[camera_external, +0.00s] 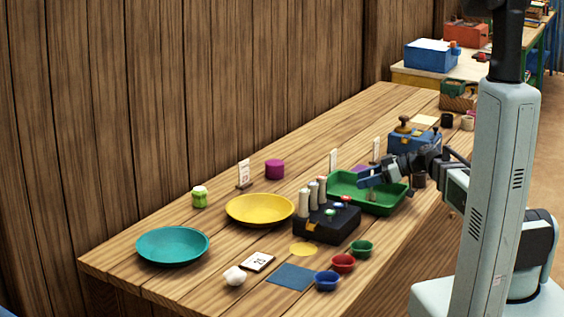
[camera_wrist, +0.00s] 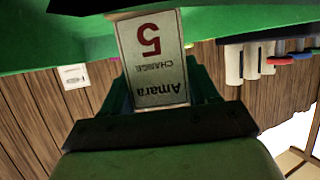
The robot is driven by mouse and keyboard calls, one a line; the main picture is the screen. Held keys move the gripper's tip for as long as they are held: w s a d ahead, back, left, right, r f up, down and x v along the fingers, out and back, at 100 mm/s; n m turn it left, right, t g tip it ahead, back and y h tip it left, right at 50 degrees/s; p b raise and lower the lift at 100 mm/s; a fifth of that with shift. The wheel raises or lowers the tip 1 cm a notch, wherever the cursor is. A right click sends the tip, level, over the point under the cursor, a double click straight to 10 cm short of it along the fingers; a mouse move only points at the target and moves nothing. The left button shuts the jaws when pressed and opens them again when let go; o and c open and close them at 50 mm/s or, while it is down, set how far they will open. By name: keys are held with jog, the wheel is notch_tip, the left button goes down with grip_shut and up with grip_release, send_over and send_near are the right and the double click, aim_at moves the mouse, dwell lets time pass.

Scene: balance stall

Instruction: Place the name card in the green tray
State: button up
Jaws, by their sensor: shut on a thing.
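The name card (camera_wrist: 158,58) fills the middle of the wrist view, pale with a red 5 and the name Amara, upside down in that picture. My gripper (camera_wrist: 160,85) is shut on it, one finger on each side. The green tray (camera_external: 343,194) stands near the middle of the table in the external view, and its green surface (camera_wrist: 60,35) spans the top of the wrist view. In the external view my gripper (camera_external: 371,183) is over the tray, low. The held card is hard to make out there, and whether it touches the tray cannot be told.
A black box (camera_external: 330,226) with white cylinders stands just left of the tray. A blue box (camera_external: 412,141) is behind it. Upright cards (camera_external: 333,159) stand along the back.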

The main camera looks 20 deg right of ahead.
jog(key=shift+f, duration=0.1)
jog(key=o, duration=1.3)
jog(key=shift+o, duration=0.2)
jog(key=shift+d+r, duration=0.2)
jog(key=v, duration=1.1)
jog(key=shift+d+r, duration=0.2)
jog(key=shift+r, duration=0.05)
jog(key=shift+s, duration=0.1)
